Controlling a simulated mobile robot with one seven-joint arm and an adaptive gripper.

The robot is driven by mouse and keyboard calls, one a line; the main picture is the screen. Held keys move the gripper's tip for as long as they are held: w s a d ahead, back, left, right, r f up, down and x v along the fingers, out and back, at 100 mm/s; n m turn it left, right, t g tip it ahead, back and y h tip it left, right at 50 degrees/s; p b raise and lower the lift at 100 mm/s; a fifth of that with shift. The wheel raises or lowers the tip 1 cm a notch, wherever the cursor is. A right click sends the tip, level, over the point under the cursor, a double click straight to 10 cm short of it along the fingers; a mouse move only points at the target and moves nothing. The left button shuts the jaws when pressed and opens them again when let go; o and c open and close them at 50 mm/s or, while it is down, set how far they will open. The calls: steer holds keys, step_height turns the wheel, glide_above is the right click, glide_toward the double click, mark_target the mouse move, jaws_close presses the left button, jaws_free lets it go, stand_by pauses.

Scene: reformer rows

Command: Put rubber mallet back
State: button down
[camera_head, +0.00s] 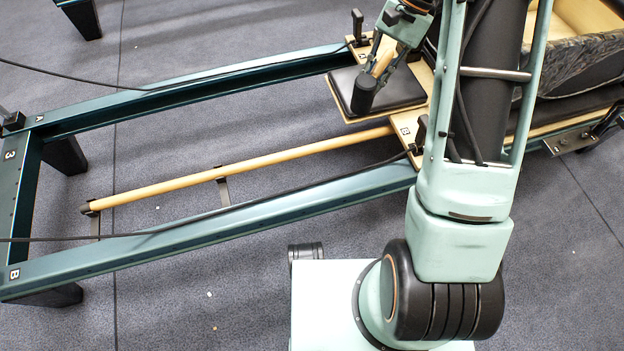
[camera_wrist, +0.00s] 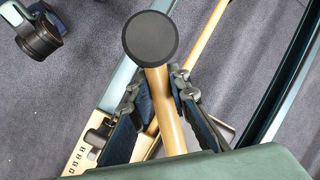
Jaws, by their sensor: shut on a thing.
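The rubber mallet has a round black head (camera_head: 364,93) and a pale wooden handle, and it also shows in the wrist view (camera_wrist: 150,38). My gripper (camera_head: 388,58) is shut on the handle, just behind the head. In the wrist view, the fingers of my gripper (camera_wrist: 156,84) lie on both sides of the handle (camera_wrist: 170,115). In the head view the mallet head appears over the black pad (camera_head: 402,90) of the reformer; I cannot tell the height between them. The far end of the handle is hidden.
The reformer's teal rails, A (camera_head: 200,92) and B (camera_head: 200,228), run leftward to the end marked 3. A wooden bar (camera_head: 240,163) lies between them. Black cords cross the rails. A wood-lined grey container (camera_head: 590,58) stands at the upper right. Floor around the frame is mostly clear.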

steer(key=s+d+f+m+t+p, duration=0.1)
steer(key=s+d+f+m, duration=0.1)
steer(key=s+f, duration=0.4)
steer(key=s+d+f+m+t+p, duration=0.1)
steer(key=s+d+f+m+p, duration=0.15)
steer(key=s+f, duration=0.45)
steer(key=shift+y, duration=0.3)
steer(key=w+a+f+b, duration=0.1)
steer(key=a+f, duration=0.2)
steer(key=a, duration=0.1)
steer(key=w+a+f+b, duration=0.1)
steer(key=a+f+b, duration=0.1)
steer(key=a+f, duration=0.2)
steer(key=w+a+f+b, duration=0.1)
steer(key=a+f+b, duration=0.1)
steer(key=a+f, duration=0.2)
steer(key=shift+w+a, duration=0.15)
steer(key=shift+a, duration=0.15)
steer(key=shift+d+b+x, duration=0.15)
steer(key=shift+b+x, duration=0.2)
steer(key=shift+x, duration=0.65)
steer(key=shift+d+b+x, duration=0.15)
steer(key=shift+b+x, duration=0.2)
steer(key=shift+x, duration=0.6)
steer(key=shift+w+f, duration=0.1)
steer(key=shift+f, duration=0.1)
steer(key=shift+f, duration=0.15)
steer(key=c, duration=1.8)
jaws_free()
steer(key=shift+r, duration=0.25)
